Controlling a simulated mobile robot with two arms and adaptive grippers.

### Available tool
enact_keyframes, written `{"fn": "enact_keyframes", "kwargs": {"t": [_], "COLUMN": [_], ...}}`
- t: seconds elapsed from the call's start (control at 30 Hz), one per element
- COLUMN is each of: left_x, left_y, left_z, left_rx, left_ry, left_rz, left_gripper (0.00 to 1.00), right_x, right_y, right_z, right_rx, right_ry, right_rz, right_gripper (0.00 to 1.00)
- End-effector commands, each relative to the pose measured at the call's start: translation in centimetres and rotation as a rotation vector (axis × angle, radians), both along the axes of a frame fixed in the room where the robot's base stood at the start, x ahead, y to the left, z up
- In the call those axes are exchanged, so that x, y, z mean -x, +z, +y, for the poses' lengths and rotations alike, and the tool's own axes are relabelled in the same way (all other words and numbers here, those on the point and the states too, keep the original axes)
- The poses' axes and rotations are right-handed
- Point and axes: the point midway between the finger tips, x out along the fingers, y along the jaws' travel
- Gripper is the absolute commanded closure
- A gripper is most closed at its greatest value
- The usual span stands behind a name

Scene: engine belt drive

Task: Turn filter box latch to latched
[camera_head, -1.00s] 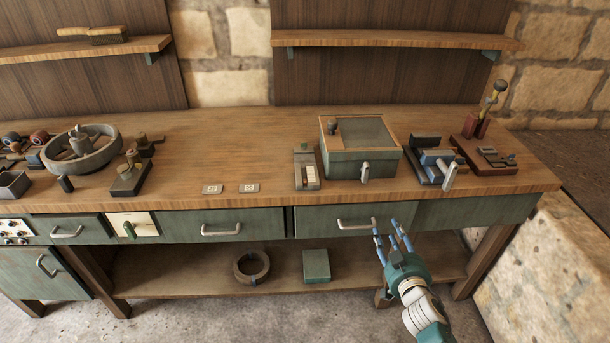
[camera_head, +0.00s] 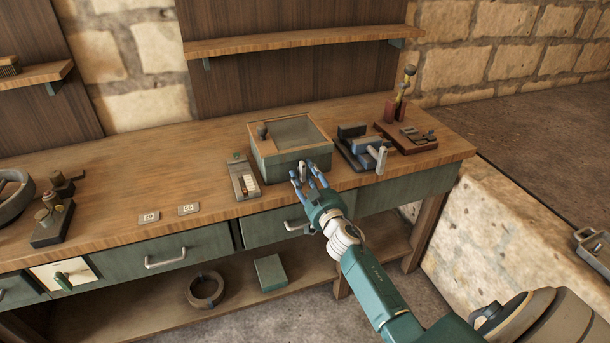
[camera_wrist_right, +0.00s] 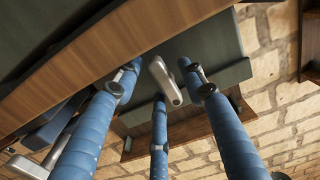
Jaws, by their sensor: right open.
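The filter box (camera_head: 262,163) is a green box with a wood-framed, mesh-like top, standing near the bench's front edge. Its latch (camera_wrist_right: 165,82) is a pale metal lever on the box's front face, and it sits between my blue fingers in the right wrist view. My right gripper (camera_head: 304,174) is open in front of the box, with its fingertips spread around the latch. In the head view the fingers partly hide the latch. I cannot tell whether any finger touches it. My left gripper is not in view.
Just right of the box stands a blue-grey device (camera_head: 360,150) with a pale lever. Beyond it is a brown board (camera_head: 420,146) with small parts. A grey switch unit (camera_head: 243,180) stands close on the left. A drawer handle (camera_head: 296,226) sticks out below.

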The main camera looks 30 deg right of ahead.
Motion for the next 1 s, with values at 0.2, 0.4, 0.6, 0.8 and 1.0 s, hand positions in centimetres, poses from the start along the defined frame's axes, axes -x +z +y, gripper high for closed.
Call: {"fn": "enact_keyframes", "kwargs": {"t": [0.2,0.4,0.6,0.8,1.0], "left_x": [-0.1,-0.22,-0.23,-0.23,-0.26], "left_y": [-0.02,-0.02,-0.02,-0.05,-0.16], "left_z": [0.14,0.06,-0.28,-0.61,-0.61], "left_rx": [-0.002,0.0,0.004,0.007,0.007], "left_ry": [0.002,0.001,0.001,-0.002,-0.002], "left_rz": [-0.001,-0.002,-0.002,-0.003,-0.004], "left_gripper": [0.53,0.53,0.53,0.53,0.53], "right_x": [-0.44,-0.43,-0.42,-0.4,-0.38], "right_y": [0.01,0.01,0.0,-0.01,0.0], "right_z": [-0.12,-0.11,-0.11,-0.12,-0.15], "right_rx": [0.0,0.0,0.0,0.014,0.086], "right_ry": [0.0,0.0,0.0,0.0,0.0], "right_rz": [0.0,0.0,0.0,0.004,0.022], "right_gripper": [0.59,0.73,1.0,1.0,1.0]}}
